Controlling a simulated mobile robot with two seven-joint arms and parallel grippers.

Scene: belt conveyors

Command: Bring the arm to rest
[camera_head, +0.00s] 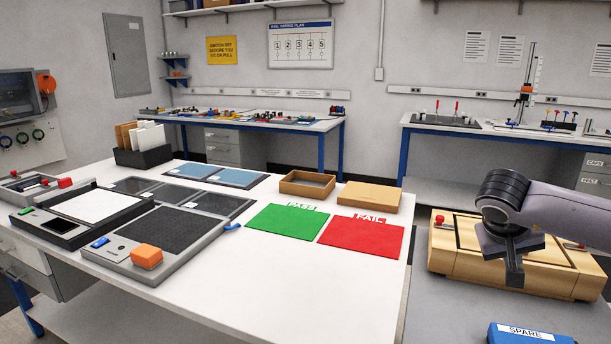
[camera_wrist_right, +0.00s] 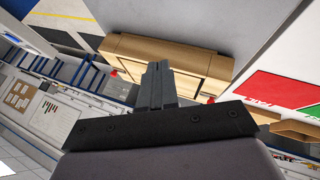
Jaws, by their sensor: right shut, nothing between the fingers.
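My right arm comes in from the right in the head view. Its gripper (camera_head: 515,275) points down in front of a light wooden box (camera_head: 450,262) with red knobs, and hides part of it. In the right wrist view the gripper's fingers (camera_wrist_right: 158,70) are together with nothing between them, and the wooden box (camera_wrist_right: 200,60) shows beyond them. I cannot tell the exact gap between gripper and box. My left gripper is in neither view.
A white table (camera_head: 290,285) holds a green mat (camera_head: 287,222), a red mat (camera_head: 361,237), an open cardboard box (camera_head: 307,184), a closed one (camera_head: 369,196) and an orange block (camera_head: 146,256) on a grey device. A blue SPARE box (camera_head: 528,334) sits at the bottom right.

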